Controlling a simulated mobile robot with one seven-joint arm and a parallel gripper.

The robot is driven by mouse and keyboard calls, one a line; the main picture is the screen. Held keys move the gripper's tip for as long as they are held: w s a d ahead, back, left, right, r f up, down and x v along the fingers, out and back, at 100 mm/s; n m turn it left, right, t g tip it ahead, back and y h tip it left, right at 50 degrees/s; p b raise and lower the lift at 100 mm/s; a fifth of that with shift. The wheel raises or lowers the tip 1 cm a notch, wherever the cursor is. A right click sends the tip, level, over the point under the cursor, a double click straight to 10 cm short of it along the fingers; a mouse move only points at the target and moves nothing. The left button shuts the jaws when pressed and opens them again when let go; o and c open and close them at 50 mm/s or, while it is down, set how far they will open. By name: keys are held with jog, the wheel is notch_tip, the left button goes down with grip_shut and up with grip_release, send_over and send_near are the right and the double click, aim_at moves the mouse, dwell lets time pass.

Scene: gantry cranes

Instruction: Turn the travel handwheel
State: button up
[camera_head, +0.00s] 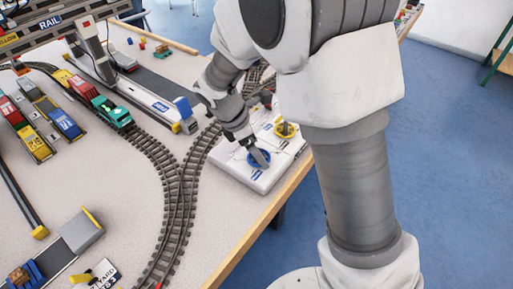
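A white control box (231,168) lies near the table's right edge. It carries a blue handwheel (252,162) at the front and a yellow handwheel (285,130) farther back. Small labels on the box are too small to read, so I cannot tell which wheel is the travel one. My gripper (260,158) points down at the blue handwheel and covers part of it. Its fingers look at or just over the wheel; contact is not clear. The gap between the fingers does not show.
Curving toy track (176,190) runs left of the box. A gantry crane (95,50) stands at the back left, near a green locomotive (113,111) and several coloured wagons. The table's wooden edge (262,222) runs along the right, with open blue floor beyond. My arm hides the area behind it.

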jog(key=c, duration=1.2)
jog(key=shift+c, duration=0.2)
jog(key=shift+r+m+p, duration=0.1)
jog(key=shift+m+p, duration=0.3)
jog(key=shift+p, duration=0.05)
jog(key=shift+w+r+m+g+p, duration=0.1)
jog(key=shift+m+g+p, duration=0.5)
jog(key=shift+m+p, duration=0.35)
jog(key=m+g+p, duration=0.1)
jog(key=m, duration=0.1)
jog(key=m+p, duration=0.1)
jog(key=m, duration=0.1)
jog(key=shift+w+m+g+p, duration=0.15)
jog(key=shift+m+g+p, duration=0.15)
jog(key=shift+m+g, duration=0.1)
jog(key=m+g+p, duration=0.1)
jog(key=m, duration=0.2)
jog(key=m+y+p, duration=0.1)
jog(key=m, duration=0.2)
jog(key=shift+w+d+g+y, duration=0.1)
jog(key=shift+w+g+y, duration=0.05)
jog(key=shift+g+y, duration=0.2)
jog(key=shift+m, duration=0.35)
